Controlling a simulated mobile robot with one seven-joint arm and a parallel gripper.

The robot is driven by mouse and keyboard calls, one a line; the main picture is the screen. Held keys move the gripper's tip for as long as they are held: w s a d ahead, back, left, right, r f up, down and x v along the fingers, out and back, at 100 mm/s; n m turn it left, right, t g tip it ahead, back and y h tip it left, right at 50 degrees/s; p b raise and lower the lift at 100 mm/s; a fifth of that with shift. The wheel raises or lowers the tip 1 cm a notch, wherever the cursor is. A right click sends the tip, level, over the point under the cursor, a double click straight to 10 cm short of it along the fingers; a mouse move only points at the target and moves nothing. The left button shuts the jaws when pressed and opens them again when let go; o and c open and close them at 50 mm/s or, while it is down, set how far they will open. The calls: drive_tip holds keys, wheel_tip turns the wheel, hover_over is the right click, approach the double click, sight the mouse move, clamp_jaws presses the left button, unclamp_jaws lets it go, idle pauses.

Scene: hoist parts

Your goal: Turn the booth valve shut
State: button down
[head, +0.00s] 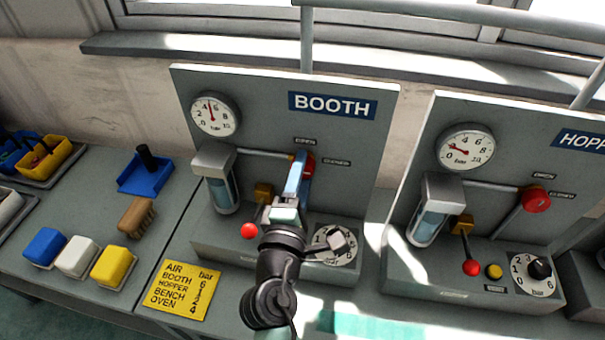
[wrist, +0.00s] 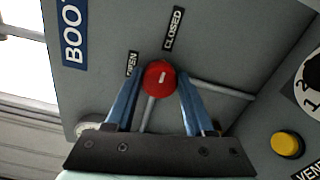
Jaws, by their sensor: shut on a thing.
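The booth valve is a round red knob (head: 310,166) on the grey BOOTH panel (head: 255,100). In the head view it is partly hidden by my gripper (head: 303,162). In the wrist view the knob (wrist: 160,80) shows a short white mark on its face. The OPEN label (wrist: 132,63) is to its upper left and the CLOSED label (wrist: 174,29) is above it. The blue fingers of my gripper (wrist: 158,84) are shut on the knob, one on each side. Which label the mark points to is unclear.
The booth gauge (head: 215,115) has its needle near straight up. A red-tipped lever (head: 250,231) and a dial (head: 335,245) sit below. The HOPPER panel (head: 400,160) stands close on the right. A yellow note card (head: 180,290) lies on the bench at left.

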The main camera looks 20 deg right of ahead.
drive_tip(key=shift+c, duration=1.3)
unclamp_jaws()
drive_tip(key=b+v, duration=0.3)
drive_tip(key=v, duration=1)
